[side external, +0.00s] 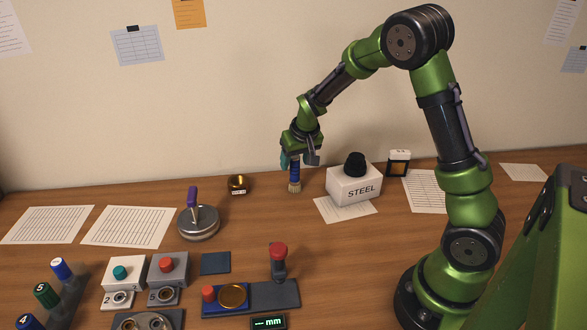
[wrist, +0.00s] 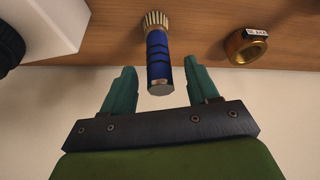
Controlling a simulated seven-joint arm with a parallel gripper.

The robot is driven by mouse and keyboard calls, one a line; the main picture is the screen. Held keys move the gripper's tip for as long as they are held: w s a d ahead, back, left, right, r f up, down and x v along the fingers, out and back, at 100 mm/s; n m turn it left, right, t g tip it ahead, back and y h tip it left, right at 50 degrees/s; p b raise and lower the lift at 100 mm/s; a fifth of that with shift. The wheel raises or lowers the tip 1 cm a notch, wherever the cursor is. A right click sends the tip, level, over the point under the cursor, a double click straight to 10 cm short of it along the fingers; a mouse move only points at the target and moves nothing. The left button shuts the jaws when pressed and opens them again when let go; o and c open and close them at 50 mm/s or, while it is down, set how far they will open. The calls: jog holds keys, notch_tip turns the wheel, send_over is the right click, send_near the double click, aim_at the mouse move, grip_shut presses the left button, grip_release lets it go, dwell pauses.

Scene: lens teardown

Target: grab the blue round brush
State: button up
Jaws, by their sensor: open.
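The blue round brush (side external: 295,175) stands upright on the wooden table near the wall, bristles down, in the side external view. In the wrist view the brush (wrist: 158,58) shows its dark blue ringed handle, with a metal end toward me and pale bristles at the far end. My gripper (wrist: 154,84) is open, with a teal finger on each side of the handle's end. Neither finger appears to touch the handle. In the side external view my gripper (side external: 293,160) is at the top of the brush, and its fingers partly hide the handle.
A white box marked STEEL (side external: 354,187) with a black knob stands right of the brush. A brass ring (side external: 238,184) lies to the left; it also shows in the wrist view (wrist: 246,46). A round metal tin (side external: 198,224) with a purple-handled tool stands front left. The wall is close behind.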

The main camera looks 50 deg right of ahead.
aim_at(294, 169)
jog(key=x, duration=0.4)
jog(key=shift+f, duration=0.25)
jog(key=shift+c, duration=0.2)
jog(key=c, duration=1)
